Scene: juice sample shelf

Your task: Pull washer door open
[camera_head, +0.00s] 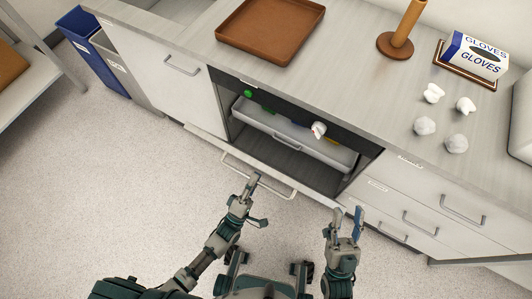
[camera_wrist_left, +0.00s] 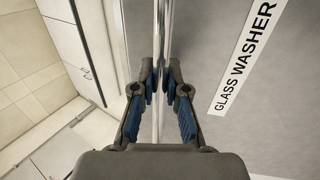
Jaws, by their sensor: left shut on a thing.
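The washer door (camera_head: 213,141) is hinged down and open, its top edge standing out in front of the dark cavity; how far it tilts is hard to tell. Its bar handle (camera_head: 282,190) runs along the front. My left gripper (camera_head: 254,179) is shut on the handle. In the left wrist view the fingers (camera_wrist_left: 160,92) close on the shiny bar (camera_wrist_left: 163,45), beside the door face with a "GLASS WASHER" label (camera_wrist_left: 246,55). My right gripper (camera_head: 347,213) is open and empty, near the door's right end. Inside the washer is a grey rack (camera_head: 290,133).
On the counter (camera_head: 345,70) are a brown tray (camera_head: 270,30), a brown stand (camera_head: 397,42), a gloves box (camera_head: 474,58) and several crumpled white items (camera_head: 425,126). Drawers (camera_head: 405,217) lie right of the washer. Bins (camera_head: 95,50) stand far left. Floor (camera_head: 100,170) at left is clear.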

